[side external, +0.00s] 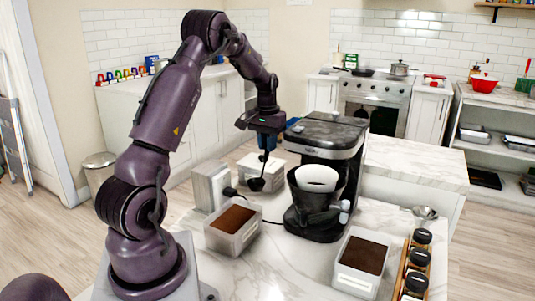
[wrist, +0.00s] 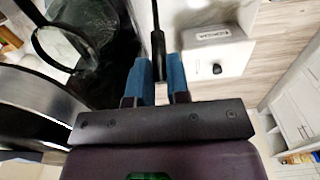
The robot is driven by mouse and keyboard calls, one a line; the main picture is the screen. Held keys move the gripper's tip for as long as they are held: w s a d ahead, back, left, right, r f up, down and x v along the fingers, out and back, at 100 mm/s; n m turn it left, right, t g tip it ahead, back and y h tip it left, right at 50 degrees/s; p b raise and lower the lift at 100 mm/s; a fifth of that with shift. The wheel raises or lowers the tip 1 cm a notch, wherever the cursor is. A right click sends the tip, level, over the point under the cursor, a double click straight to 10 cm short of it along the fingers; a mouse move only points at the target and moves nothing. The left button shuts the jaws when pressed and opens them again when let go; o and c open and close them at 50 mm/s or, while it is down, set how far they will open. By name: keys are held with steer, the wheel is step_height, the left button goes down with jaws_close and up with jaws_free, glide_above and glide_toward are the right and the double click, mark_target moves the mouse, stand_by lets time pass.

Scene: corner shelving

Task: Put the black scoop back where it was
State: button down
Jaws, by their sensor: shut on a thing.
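My gripper (side external: 266,146) is shut on the upright handle of the black scoop (side external: 256,184). The scoop hangs bowl-down above the counter, left of the coffee maker (side external: 325,138). In the wrist view, the blue fingertips (wrist: 160,75) pinch the dark scoop handle (wrist: 157,45); the scoop bowl is not clear there. Two open white containers of brown grounds stand on the counter: a left one (side external: 247,237) below the scoop and to its left, and a right one (side external: 343,281) at the front. The coffee maker's basket holds a white filter (side external: 316,174).
A white box (side external: 246,170) stands behind the scoop. A pale upright block (side external: 201,188) with a black piece beside it stands at left. A spice jar rack (side external: 413,262) and a metal utensil (side external: 425,212) are at right. Bare marble lies between the two containers.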

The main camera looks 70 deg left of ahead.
steer(key=shift+a+f, duration=0.1)
steer(key=shift+f, duration=1.5)
